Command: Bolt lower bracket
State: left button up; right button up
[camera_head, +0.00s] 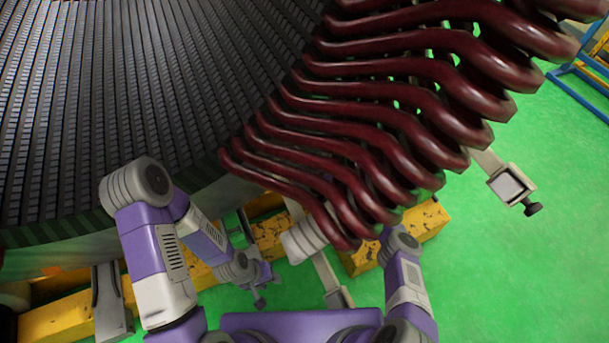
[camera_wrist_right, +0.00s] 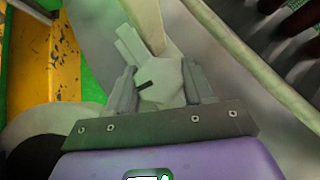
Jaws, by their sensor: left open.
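A long pale grey bracket arm (camera_head: 328,272) slopes down below the dark red coil ends in the head view; I cannot tell whether this is the lower bracket. My left gripper (camera_head: 268,289) is open and empty, to the left of this arm and in front of the yellow beam. My right gripper (camera_wrist_right: 157,90) shows in the right wrist view, its fingers apart on either side of a pale grey angular piece with a dark slot (camera_wrist_right: 160,82). This piece fills most of the gap; whether the fingers press on it is unclear. In the head view the coils hide my right gripper.
The dark slotted stator (camera_head: 130,90) fills the upper left, with dark red coils (camera_head: 380,110) jutting out to the right. Yellow beams (camera_head: 425,222) lie beneath. Another grey bracket (camera_head: 508,185) stands out at the right. The green floor (camera_head: 500,275) is clear at lower right.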

jog(key=o, duration=0.4)
jog(key=shift+c, duration=0.2)
jog(key=p+v, duration=0.2)
jog(key=v, duration=0.5)
jog(key=shift+d, duration=0.25)
jog(key=shift+s, duration=0.15)
